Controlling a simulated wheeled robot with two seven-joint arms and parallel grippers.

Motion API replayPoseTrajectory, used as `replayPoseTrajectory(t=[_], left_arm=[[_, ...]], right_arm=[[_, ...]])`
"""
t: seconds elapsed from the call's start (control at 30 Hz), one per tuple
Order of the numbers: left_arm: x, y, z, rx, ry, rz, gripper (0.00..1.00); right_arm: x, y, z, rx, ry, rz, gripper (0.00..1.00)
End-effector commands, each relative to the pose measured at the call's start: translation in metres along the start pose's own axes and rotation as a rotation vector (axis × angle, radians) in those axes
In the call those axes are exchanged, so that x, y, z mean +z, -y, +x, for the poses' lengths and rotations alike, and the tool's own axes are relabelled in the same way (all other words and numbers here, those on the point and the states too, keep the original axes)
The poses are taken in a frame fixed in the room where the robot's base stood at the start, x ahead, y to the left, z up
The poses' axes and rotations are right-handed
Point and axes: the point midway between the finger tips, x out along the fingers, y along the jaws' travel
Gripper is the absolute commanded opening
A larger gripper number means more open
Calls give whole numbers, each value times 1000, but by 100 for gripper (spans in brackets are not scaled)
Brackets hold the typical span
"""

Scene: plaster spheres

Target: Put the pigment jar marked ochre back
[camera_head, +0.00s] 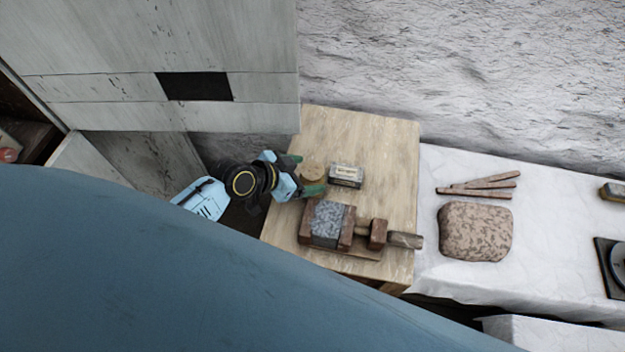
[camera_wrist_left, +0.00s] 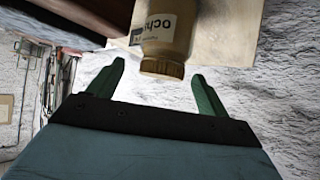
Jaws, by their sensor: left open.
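The ochre pigment jar (camera_wrist_left: 168,30) is a pale tan jar with a white label reading "och…" in the left wrist view, its ribbed lid towards my gripper. In the head view only its round tan top (camera_head: 312,170) shows, on the wooden table (camera_head: 375,140). My left gripper (camera_head: 302,175) is open, with its green fingers on either side of the jar. In the left wrist view the fingertips (camera_wrist_left: 158,70) flank the lid with a gap on each side. My right gripper is in neither view.
A small labelled block (camera_head: 345,176) sits just right of the jar. A wooden clamp with a grey block (camera_head: 328,222) lies in front. A white-covered table (camera_head: 550,225) with a speckled stone (camera_head: 475,231) and sticks (camera_head: 478,185) adjoins at right. A grey cabinet (camera_head: 150,60) stands at left.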

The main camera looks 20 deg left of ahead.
Motion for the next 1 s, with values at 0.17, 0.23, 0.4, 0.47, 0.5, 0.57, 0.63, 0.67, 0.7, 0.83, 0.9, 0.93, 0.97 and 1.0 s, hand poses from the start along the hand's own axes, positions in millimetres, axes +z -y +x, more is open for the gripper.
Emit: replayPoseTrajectory(t=[0.17,0.23,0.4,0.47,0.5,0.57,0.63,0.67,0.7,0.83,0.9,0.93,0.97,1.0], left_arm=[[0,2,19,0,-2,-2,78],[0,3,30,0,-2,-3,78],[1,3,49,-1,-1,-1,78],[1,3,52,0,0,-1,78],[1,3,53,0,0,0,78],[1,3,53,-1,0,0,78],[1,3,52,-1,0,1,78],[1,3,52,-1,0,1,78],[1,3,52,-1,0,1,77],[1,3,52,-1,0,1,60],[1,3,52,-1,0,1,51],[1,3,52,-1,0,1,47],[1,3,52,-1,1,1,43],[1,3,52,-1,1,1,38]], right_arm=[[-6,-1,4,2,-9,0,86],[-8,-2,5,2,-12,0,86],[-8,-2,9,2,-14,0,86],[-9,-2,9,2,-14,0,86],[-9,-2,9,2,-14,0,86],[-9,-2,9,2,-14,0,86],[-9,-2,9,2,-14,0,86],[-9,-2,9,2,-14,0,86],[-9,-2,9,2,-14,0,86],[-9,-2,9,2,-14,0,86],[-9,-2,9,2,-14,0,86],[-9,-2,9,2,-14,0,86],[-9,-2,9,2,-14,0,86],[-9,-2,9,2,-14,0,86]])
